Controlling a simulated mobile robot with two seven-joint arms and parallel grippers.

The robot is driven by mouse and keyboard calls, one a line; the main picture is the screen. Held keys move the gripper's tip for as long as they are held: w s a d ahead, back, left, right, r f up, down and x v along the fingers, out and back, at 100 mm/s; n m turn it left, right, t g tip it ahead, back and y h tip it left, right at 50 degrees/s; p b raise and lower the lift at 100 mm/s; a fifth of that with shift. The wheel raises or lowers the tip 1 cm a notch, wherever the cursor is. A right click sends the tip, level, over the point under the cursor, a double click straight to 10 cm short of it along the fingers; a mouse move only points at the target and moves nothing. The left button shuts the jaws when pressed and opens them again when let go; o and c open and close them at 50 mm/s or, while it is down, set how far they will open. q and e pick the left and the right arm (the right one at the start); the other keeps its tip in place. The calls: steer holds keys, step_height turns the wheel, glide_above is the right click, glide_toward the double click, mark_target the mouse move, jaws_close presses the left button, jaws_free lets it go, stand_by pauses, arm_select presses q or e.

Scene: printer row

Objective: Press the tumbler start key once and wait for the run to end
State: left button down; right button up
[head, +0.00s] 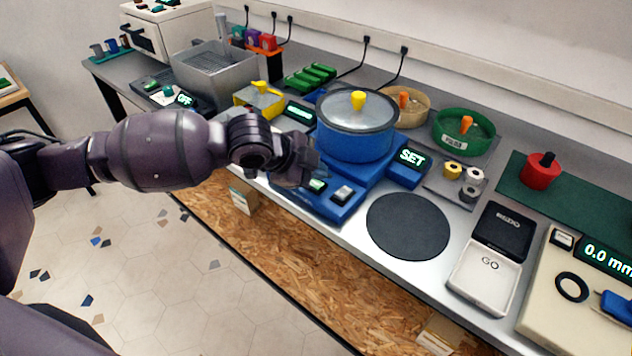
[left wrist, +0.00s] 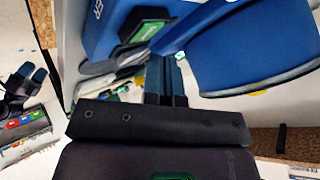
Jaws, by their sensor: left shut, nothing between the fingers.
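The tumbler is a blue machine (head: 318,207) near the middle of the bench, with a round blue drum (head: 350,141) under a clear lid with a yellow knob. Its side display (head: 411,158) reads SET. On its front are a green-topped key (head: 318,185) and a pale grey key (head: 342,193); their markings are unreadable. My left gripper (head: 314,164) is shut and empty, just behind and above the green-topped key; contact cannot be told. In the left wrist view, the shut fingers (left wrist: 166,80) point toward blue surfaces and a green-lit part in a black housing (left wrist: 146,33). My right gripper is not in view.
Yellow and white rolls (head: 453,169) stand beside the display. Round sieves (head: 463,136) stand behind. A metal basin (head: 212,75) is at left.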

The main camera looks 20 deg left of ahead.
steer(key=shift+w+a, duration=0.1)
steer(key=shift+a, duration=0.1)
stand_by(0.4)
arm_select(q)
steer(key=shift+f, duration=0.35)
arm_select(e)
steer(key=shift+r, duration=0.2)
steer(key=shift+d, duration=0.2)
arm_select(q)
steer(key=shift+f, duration=0.45)
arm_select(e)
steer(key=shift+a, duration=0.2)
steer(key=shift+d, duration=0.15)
